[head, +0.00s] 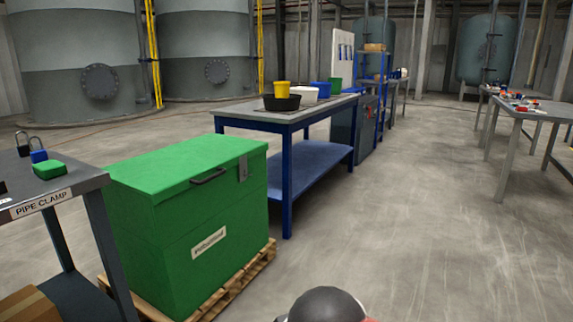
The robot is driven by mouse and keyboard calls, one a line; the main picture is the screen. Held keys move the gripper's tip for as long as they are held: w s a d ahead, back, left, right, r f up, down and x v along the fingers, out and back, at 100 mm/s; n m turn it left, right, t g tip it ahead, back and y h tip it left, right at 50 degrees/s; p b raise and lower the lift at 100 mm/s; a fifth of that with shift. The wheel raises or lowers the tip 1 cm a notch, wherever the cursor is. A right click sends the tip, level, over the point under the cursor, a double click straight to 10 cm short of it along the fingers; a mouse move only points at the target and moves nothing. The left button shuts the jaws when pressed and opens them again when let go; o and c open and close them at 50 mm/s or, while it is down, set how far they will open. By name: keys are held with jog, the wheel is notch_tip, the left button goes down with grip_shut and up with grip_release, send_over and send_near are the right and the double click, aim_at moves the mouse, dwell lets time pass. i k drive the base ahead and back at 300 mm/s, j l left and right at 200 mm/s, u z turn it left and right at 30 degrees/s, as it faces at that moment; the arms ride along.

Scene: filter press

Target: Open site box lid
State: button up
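The site box (215,245) is a large green chest on a wooden pallet (260,265), left of centre in the head view. Its green lid (185,163) lies down flat on the box. A dark bar handle (208,176) sits at the lid's front edge, with a grey hasp plate (243,168) to its right. A white label is on the front face. At the bottom centre a dark rounded part with a bit of red shows, which looks like part of my arm. My gripper's fingers are not seen.
A grey table (60,185) with padlocks and a green block stands close at the box's left. A blue workbench (290,117) with tubs stands behind it to the right. Another table (540,110) is at far right. The floor right of the box is clear.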

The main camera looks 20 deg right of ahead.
aim_at(159, 175)
jog(key=z, duration=0.2)
jog(key=i+u, duration=0.25)
jog(key=u, duration=0.15)
jog(key=i+l+u, duration=0.15)
jog(key=u, duration=0.25)
jog(key=i+l+u, duration=0.25)
jog(key=u, duration=0.15)
jog(key=i, duration=0.1)
